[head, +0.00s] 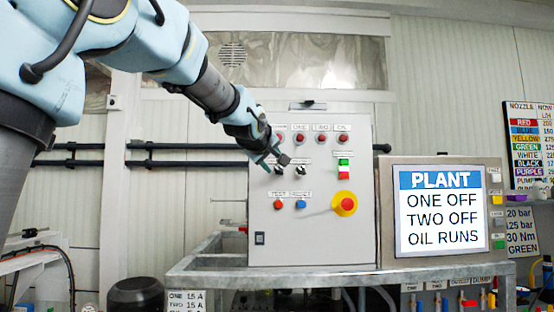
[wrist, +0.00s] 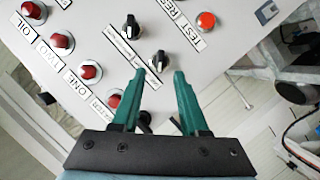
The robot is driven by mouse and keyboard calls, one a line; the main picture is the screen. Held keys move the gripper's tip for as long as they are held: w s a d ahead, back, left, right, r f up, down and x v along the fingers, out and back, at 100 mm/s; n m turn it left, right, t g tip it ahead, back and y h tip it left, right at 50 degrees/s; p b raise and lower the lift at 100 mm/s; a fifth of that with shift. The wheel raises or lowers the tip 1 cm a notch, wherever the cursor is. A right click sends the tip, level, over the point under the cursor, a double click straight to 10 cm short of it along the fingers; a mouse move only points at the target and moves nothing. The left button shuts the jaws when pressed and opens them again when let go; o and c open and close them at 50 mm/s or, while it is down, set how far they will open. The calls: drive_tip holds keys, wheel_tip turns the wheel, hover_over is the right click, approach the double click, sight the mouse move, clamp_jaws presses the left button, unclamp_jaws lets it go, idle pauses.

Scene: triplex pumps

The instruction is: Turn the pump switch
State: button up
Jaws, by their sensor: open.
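The grey control cabinet (head: 320,225) carries two black selector switches below its row of red lamps. In the wrist view, one switch (wrist: 160,62) sits just beyond and between my fingertips, and the other (wrist: 130,28) is farther up and left. In the head view, the right switch (head: 300,170) shows beside my gripper, and the left one (head: 278,170) is partly hidden by it. The switch labels are too small to read, so I cannot tell which is the pump switch. My gripper (wrist: 158,74) is open with green fingers. I cannot tell whether it touches the near switch.
Red lamps (wrist: 62,44) lie left of my fingers in the wrist view. An orange test button (head: 278,205), a blue button (head: 301,204), a green-and-red button (head: 344,168) and a yellow-ringed red stop button (head: 345,204) are close by. A PLANT screen (head: 441,211) stands right of the cabinet.

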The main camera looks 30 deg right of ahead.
sight(278, 169)
drive_tip(key=shift+p+x, duration=1.1)
drive_tip(key=shift+x, duration=1.4)
drive_tip(key=shift+c, duration=0.3)
drive_tip(key=shift+f, duration=0.1)
clamp_jaws()
